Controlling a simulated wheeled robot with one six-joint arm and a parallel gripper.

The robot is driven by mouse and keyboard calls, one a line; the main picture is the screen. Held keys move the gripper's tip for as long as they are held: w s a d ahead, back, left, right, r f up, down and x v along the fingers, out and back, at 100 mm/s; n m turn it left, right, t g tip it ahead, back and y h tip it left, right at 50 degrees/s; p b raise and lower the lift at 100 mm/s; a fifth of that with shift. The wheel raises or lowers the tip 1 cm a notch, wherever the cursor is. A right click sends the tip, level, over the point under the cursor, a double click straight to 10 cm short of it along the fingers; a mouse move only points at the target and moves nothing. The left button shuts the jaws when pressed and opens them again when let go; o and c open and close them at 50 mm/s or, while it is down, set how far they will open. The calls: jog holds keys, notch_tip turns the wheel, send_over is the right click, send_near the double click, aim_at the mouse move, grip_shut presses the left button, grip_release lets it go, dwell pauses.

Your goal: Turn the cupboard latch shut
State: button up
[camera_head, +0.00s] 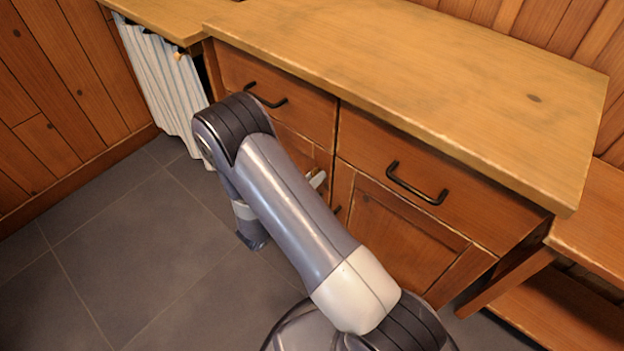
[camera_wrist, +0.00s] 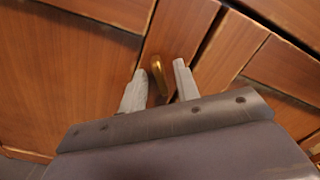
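The latch (camera_wrist: 158,75) is a small brass-coloured piece on a wooden cupboard door (camera_wrist: 178,32) in the wrist view. It looks lengthwise between my fingers, leaning slightly in the picture. My gripper (camera_wrist: 160,68) is open, with one pale grey finger on each side of the latch. A narrow gap shows on both sides, so it does not look gripped. In the head view a fingertip (camera_head: 317,179) shows at the cupboard front (camera_head: 395,232), past my arm. The latch cannot be made out there; my arm covers much of the left door.
Two drawers with black handles (camera_head: 417,184) (camera_head: 266,96) sit above the doors, under a wooden worktop (camera_head: 420,75). A white curtain (camera_head: 168,85) hangs at the left. A lower wooden bench (camera_head: 590,240) stands at the right. The grey tiled floor (camera_head: 140,240) is clear at the left.

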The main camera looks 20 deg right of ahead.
grip_shut()
jog(key=shift+n+p, duration=0.4)
jog(key=n+p, duration=0.5)
jog(key=n, duration=0.4)
jog(key=shift+f+n, duration=0.1)
jog(key=shift+n, duration=0.2)
dwell(0.6)
grip_release()
jog(key=shift+a, duration=0.15)
